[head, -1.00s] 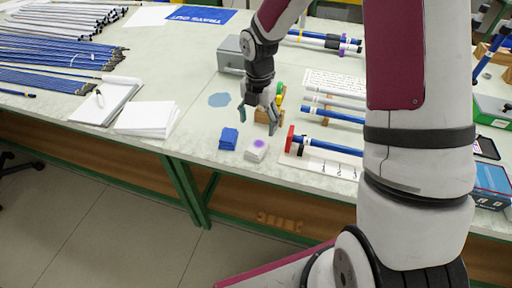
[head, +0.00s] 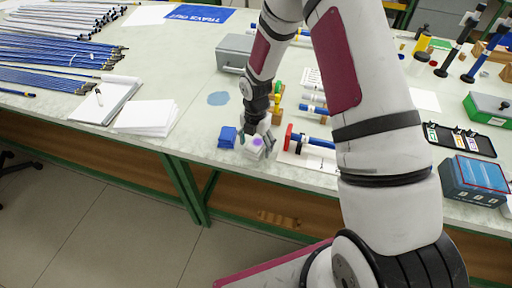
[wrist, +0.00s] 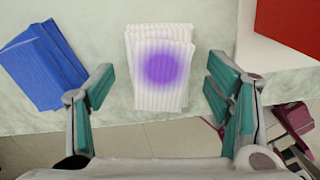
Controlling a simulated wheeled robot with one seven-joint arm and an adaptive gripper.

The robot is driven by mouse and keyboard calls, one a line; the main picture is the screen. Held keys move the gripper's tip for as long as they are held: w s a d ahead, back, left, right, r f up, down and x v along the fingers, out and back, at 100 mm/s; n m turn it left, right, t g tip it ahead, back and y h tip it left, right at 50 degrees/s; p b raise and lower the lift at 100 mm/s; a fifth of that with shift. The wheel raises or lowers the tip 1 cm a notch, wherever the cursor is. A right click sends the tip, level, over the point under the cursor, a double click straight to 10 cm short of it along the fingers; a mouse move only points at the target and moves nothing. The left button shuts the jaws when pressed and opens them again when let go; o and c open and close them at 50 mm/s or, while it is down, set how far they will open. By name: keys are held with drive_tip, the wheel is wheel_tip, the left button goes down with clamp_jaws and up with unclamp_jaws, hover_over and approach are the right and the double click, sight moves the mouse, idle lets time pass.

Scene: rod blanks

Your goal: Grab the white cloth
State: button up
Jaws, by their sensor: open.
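The white cloth (wrist: 160,95) is a small folded stack with a purple round stain on top. In the wrist view it lies at the table edge, between the open fingers of my gripper (wrist: 160,97) as seen from above. In the head view the white cloth (head: 257,150) is partly hidden by my gripper (head: 256,142), which is right over it. The fingers are spread on either side, and I cannot tell whether they touch it. A blue cloth stack (wrist: 45,65) lies just left of it, also seen in the head view (head: 228,137).
A red block (head: 289,136) with blue rods stands close on the right. A grey box (head: 234,52) sits behind. White paper stacks (head: 145,117) and blue rods (head: 55,80) lie to the left. The table's front edge runs close to the cloth.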

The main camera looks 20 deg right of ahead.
drive_tip(key=c, duration=1.2)
